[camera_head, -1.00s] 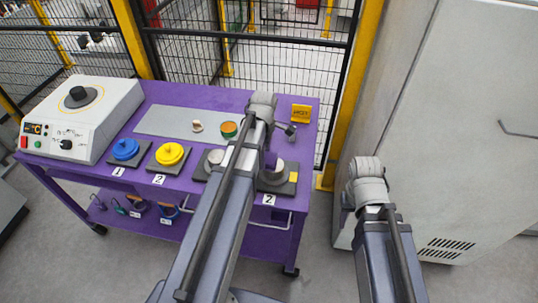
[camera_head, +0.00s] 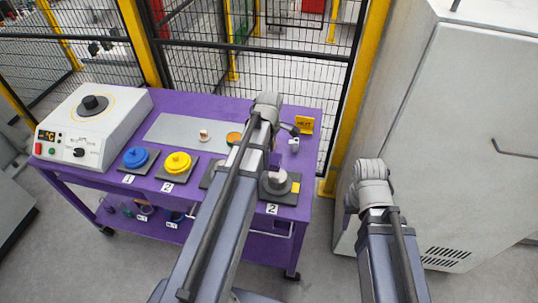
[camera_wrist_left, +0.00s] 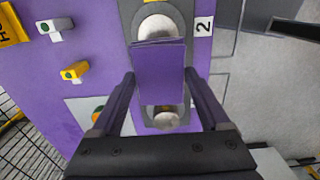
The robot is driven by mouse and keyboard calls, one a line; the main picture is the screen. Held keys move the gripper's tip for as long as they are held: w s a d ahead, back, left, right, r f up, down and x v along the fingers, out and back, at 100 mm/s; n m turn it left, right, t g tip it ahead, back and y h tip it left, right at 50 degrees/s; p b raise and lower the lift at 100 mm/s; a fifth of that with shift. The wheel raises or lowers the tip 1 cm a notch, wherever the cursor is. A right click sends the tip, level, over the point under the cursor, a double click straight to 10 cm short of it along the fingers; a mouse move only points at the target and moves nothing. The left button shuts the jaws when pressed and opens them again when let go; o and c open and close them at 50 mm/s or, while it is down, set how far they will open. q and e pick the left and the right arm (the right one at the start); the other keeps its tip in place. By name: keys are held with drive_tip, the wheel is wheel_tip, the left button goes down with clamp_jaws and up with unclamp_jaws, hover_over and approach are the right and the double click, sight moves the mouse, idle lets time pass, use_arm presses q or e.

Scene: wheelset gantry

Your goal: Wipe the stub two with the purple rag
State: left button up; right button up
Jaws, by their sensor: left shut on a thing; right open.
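Stub two (camera_head: 279,182) is a pale round-topped stub on a dark base beside the "2" label at the table's right end. In the left wrist view stub two (camera_wrist_left: 158,28) shows just beyond the purple rag (camera_wrist_left: 160,70). My left gripper (camera_wrist_left: 160,88) is shut on the rag, which hangs flat between its fingers and overlaps the near edge of the stub. I cannot tell whether they touch. In the head view my left arm hides its fingers. Another stub (camera_wrist_left: 166,118) shows below the rag. My right gripper (camera_head: 370,185) is off the table, with its fingers hidden.
A wire fence stands behind; a grey cabinet (camera_head: 430,140) is at right.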

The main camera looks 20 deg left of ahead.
use_arm(q)
wheel_tip(320, 180, up, 3)
drive_tip(key=p, duration=0.3)
idle(0.4)
